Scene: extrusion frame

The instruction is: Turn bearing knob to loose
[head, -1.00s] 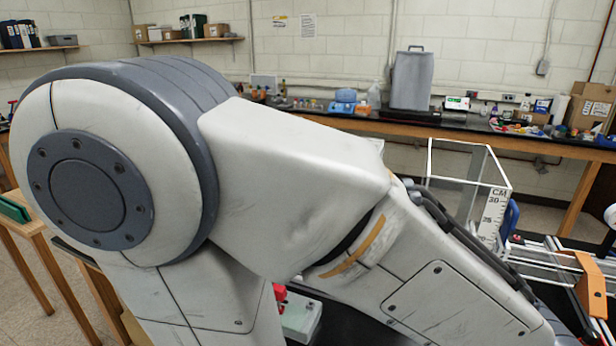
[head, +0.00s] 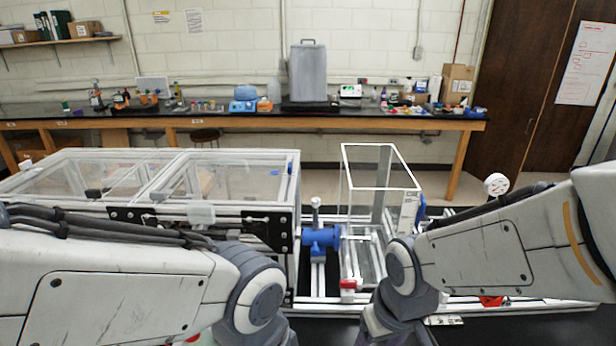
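I cannot make out for sure which part is the bearing knob. A red and white block (head: 347,286) sits at the near foot of the clear box, and a red part (head: 491,301) lies under my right arm. A blue fitting (head: 320,238) with a silver post stands on the frame rails, left of the clear box. My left arm reaches in from the left and my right arm from the right. Both run out of the bottom edge near the middle, so neither set of fingertips shows.
The clear box (head: 381,165) with white edges stands on the extrusion frame. A long glazed enclosure (head: 240,158) fills the left. A round gauge (head: 497,185) stands behind my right arm. A bench (head: 180,122) with lab items runs along the back wall.

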